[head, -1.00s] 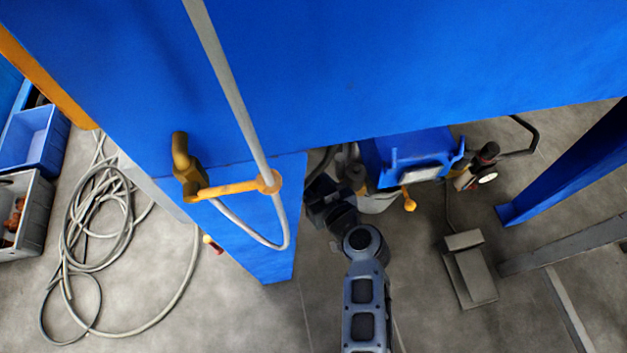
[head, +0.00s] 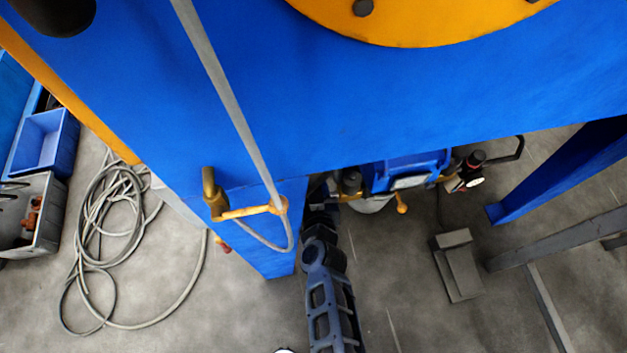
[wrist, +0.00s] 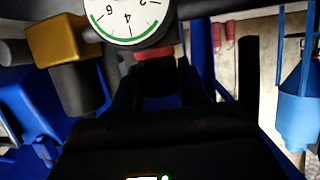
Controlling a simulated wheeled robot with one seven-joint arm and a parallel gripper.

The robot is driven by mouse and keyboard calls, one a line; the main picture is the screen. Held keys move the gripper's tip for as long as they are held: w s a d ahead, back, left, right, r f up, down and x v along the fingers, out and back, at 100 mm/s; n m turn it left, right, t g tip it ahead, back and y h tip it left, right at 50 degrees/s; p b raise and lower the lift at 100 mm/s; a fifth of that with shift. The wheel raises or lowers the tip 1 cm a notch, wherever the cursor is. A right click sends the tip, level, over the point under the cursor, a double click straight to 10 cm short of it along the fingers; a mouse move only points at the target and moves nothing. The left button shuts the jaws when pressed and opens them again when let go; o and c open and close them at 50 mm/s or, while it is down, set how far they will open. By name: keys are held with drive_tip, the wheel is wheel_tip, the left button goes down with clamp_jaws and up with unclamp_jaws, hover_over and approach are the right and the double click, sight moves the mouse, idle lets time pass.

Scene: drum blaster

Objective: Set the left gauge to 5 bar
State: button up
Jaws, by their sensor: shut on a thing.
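In the wrist view a round white gauge (wrist: 128,15) with a green arc and the numbers 2, 4 and 6 shows upside down at the top. Its upper part is cut off, and I cannot read its needle. Below it are a red ring (wrist: 155,54) and a dark knob (wrist: 158,80). My gripper (wrist: 160,92) is shut on the knob, with a dark finger on each side. In the head view my gripper and this gauge are hidden by the blue machine and my arm. Another small white gauge (head: 474,183) shows at the right, apart from my arm.
The blue machine (head: 330,110) overhangs my arm. A yellow handle (head: 250,211) and a grey cable hang on its left. A grey pedal (head: 456,265) and steel beams (head: 560,240) stand right. A coiled hose (head: 105,235) lies on the floor left.

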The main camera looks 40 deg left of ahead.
sight(316, 189)
idle(0.3)
drive_tip(key=o, duration=1)
drive_tip(key=shift+c, duration=0.2)
drive_tip(key=shift+r+p, duration=0.5)
drive_tip(key=r+p, duration=0.2)
drive_tip(key=p, duration=0.1)
drive_tip(key=r+p, duration=0.1)
drive_tip(key=r, duration=0.1)
drive_tip(key=shift+d, duration=0.35)
drive_tip(key=d+r+p, duration=0.4)
drive_tip(key=d+r, duration=0.2)
drive_tip(key=d, duration=0.5)
